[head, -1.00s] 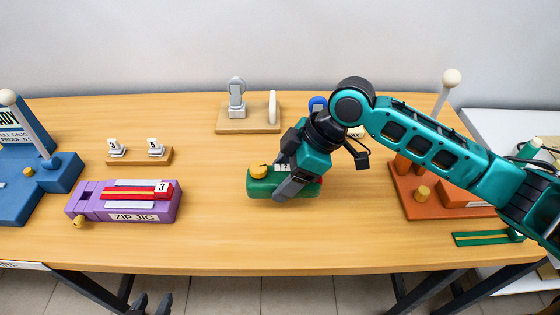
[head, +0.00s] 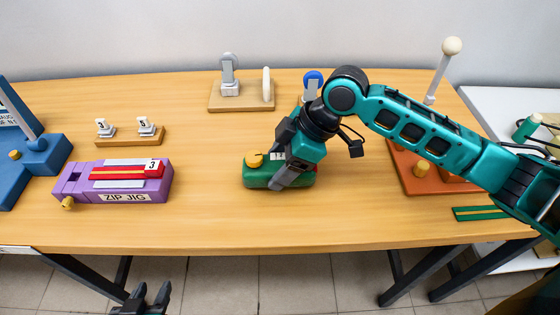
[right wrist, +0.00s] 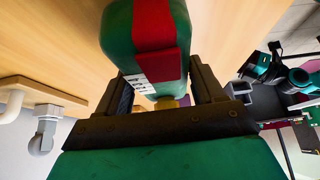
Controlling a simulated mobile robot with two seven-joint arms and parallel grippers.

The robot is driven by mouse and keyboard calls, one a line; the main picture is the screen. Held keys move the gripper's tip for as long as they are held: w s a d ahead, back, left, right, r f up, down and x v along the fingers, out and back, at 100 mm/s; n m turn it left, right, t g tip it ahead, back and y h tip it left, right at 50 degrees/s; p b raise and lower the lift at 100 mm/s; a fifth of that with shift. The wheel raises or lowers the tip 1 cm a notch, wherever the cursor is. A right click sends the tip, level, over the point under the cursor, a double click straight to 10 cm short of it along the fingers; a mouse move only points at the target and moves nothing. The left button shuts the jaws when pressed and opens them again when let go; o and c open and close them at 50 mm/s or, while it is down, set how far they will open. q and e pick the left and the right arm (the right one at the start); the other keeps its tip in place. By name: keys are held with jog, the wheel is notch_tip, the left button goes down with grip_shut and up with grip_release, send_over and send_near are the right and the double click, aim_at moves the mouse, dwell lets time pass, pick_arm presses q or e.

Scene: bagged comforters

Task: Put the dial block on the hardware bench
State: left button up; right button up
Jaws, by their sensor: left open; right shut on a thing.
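The dial block (head: 256,176) is a green block with a yellow dial on top, a pale numbered strip and a red part at its right end. It is over the middle of the wooden table (head: 210,225); I cannot tell whether it touches the top. My right gripper (head: 292,172) is shut on it from above and hides part of it. In the right wrist view the block (right wrist: 118,32), with its red band, sits between the fingers (right wrist: 165,95). My left gripper (head: 150,297) is open and empty below the table's front edge. No bench is labelled as hardware.
A purple zip jig (head: 126,197), a wooden stand with numbered pieces (head: 130,138) and a blue fixture (head: 45,158) are on the left. A board with a grey piece (head: 240,103) stands behind. An orange fixture (head: 408,180) is at right, beside a white table (head: 490,105).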

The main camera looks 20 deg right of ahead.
jog(key=shift+f, duration=0.15)
jog(key=shift+f, duration=0.35)
jog(key=o, duration=1.2)
jog(key=shift+c, duration=0.2)
jog(key=shift+o, duration=0.3)
jog(key=shift+p+v, duration=1.15)
jog(key=shift+p, duration=0.2)
jog(key=shift+s+d+r, duration=0.1)
jog(key=shift+d+r, duration=0.05)
jog(key=shift+r, duration=0.4)
jog(key=shift+d+r, duration=0.15)
jog(key=shift+r, duration=0.4)
jog(key=shift+v, duration=1.1)
jog(key=shift+a, duration=0.15)
